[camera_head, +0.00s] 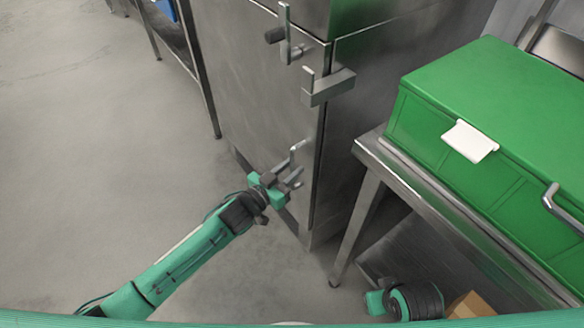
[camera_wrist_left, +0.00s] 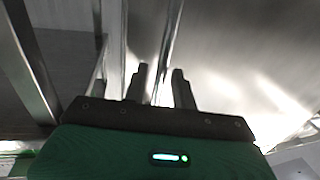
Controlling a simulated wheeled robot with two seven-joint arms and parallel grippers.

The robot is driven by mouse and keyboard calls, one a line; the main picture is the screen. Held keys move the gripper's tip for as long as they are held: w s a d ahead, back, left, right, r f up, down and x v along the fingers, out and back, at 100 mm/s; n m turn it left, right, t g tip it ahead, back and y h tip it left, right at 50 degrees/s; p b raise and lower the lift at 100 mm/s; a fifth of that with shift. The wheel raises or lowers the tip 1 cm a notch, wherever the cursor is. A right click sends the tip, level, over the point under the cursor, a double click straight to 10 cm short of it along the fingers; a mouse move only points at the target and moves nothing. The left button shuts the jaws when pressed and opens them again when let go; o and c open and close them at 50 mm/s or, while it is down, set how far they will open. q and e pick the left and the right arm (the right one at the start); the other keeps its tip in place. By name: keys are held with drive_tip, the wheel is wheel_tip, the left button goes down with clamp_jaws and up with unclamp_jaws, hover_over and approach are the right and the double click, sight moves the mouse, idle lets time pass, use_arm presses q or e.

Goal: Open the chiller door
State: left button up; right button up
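The chiller (camera_head: 365,120) is a tall stainless-steel cabinet in the middle of the head view. Its door (camera_head: 255,95) faces left and looks shut. A bent metal handle (camera_head: 298,146) stands out low near the door's right edge. My left gripper (camera_head: 294,178) is just below and beside this handle. In the left wrist view its two dark fingers (camera_wrist_left: 160,85) are apart, with a thin metal bar (camera_wrist_left: 167,50) showing between and beyond them. I cannot tell whether they touch it. Part of my right gripper (camera_head: 377,302) shows low in the head view; its fingers are hidden.
A steel table (camera_head: 405,178) right of the chiller carries a large green box (camera_head: 490,110) with a white tab (camera_head: 470,141). A cardboard box (camera_head: 470,306) is below it. More metal fittings (camera_head: 327,88) stick out higher on the chiller. The floor (camera_head: 100,150) at left is clear.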

use_arm(q)
drive_tip(key=shift+w+d, duration=0.25)
drive_tip(key=shift+w, duration=0.05)
drive_tip(key=shift+c, duration=0.5)
clamp_jaws()
